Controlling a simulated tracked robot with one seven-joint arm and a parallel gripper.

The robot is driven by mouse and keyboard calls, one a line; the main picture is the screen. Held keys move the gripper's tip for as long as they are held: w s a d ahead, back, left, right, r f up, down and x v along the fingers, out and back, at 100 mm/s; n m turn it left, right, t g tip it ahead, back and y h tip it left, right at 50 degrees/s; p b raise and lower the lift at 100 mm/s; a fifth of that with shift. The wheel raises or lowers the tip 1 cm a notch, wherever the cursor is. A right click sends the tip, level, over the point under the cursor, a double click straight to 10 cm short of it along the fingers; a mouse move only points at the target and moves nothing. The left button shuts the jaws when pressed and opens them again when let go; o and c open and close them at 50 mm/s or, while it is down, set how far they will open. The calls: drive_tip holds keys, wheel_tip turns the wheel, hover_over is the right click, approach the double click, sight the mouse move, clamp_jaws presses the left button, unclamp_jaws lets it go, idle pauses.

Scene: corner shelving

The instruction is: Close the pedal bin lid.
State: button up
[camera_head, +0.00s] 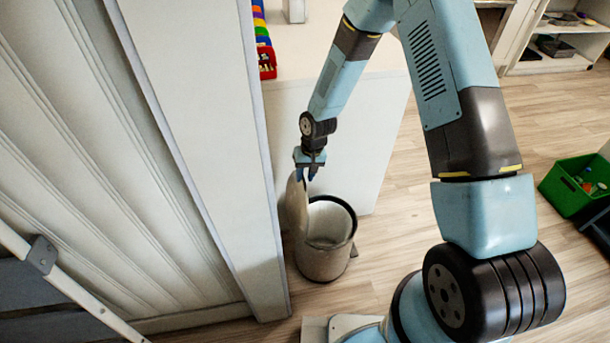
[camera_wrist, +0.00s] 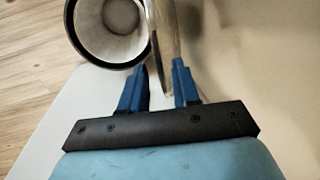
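The pedal bin (camera_head: 325,256) is a pale cylinder with a dark rim, standing on the floor beside a white panel. Its lid (camera_head: 297,206) stands upright at the bin's left side, so the bin is open and its inside shows. My gripper (camera_head: 306,175) is at the top edge of the lid. In the wrist view, my gripper's two blue fingers (camera_wrist: 159,82) are apart, with the lid (camera_wrist: 166,45) seen edge-on between them. A gap shows beside the lid. The bin's open mouth (camera_wrist: 110,25) is at the upper left there.
A tall white post (camera_head: 215,130) and ribbed panel stand left of the bin. A white panel (camera_head: 350,140) stands behind it. A green crate (camera_head: 566,196) with small items is at the right. Wooden floor (camera_head: 400,245) right of the bin is clear.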

drive_tip(key=shift+f, duration=0.25)
drive_tip(key=shift+c, duration=0.4)
clamp_jaws()
idle(0.9)
